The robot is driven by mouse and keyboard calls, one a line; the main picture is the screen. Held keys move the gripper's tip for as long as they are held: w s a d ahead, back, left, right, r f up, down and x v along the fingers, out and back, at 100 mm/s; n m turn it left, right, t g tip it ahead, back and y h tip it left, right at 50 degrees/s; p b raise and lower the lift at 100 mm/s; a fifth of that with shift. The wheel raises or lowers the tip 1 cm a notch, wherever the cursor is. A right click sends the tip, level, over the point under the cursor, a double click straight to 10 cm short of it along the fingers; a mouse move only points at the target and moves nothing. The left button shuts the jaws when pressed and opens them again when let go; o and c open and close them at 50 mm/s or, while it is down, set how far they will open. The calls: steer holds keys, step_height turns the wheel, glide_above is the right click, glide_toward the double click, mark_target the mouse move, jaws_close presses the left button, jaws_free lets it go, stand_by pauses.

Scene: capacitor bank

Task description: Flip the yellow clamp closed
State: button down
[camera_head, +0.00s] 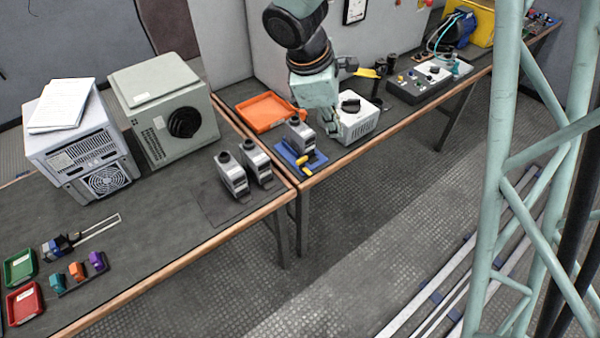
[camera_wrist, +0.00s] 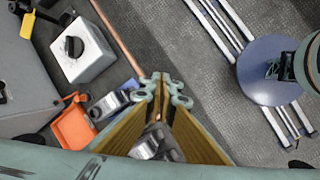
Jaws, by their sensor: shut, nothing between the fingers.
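The yellow clamp (camera_head: 303,161) sits at the front edge of a blue base (camera_head: 285,151), its yellow part beside the foot of a grey capacitor (camera_head: 299,134). Its exact angle is too small to tell. In the wrist view a grey capacitor (camera_wrist: 107,104) with bits of blue lies left of my fingers; the yellow clamp cannot be made out there. My gripper (camera_wrist: 162,88) is shut and empty, its tips together. In the head view it (camera_head: 332,124) hangs low beside the white box, above and right of the clamp, apart from it as far as I can see.
A white box (camera_head: 362,124) with a black knob stands right of the blue base. An orange tray (camera_head: 267,112) lies behind it. Two more grey capacitors (camera_head: 231,174) stand on the left table. A black control panel (camera_head: 419,86) is farther right. Open floor lies in front.

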mark_target(305, 166)
steer(key=w+a+f+n, duration=0.2)
steer(key=a+f+n, duration=0.6)
steer(key=a+f, duration=0.6)
steer(key=shift+a+f+n+p, duration=0.4)
steer(key=shift+f+p, duration=0.05)
steer(key=shift+f, duration=1.6)
steer(key=shift+f, duration=0.15)
steer(key=b+x, duration=0.3)
steer(key=x, duration=0.7)
steer(key=shift+w+f, duration=0.1)
steer(key=shift+w, duration=0.05)
steer(key=shift+w+d+r, duration=0.25)
steer(key=shift+w+d, duration=0.4)
steer(key=shift+d, duration=0.05)
steer(key=shift+w+d, duration=0.65)
steer(key=shift+d, duration=0.1)
steer(key=shift+d+n+t+y+b, duration=0.3)
steer(key=shift+d+n+t+b, duration=0.1)
steer(key=shift+n+b, duration=0.5)
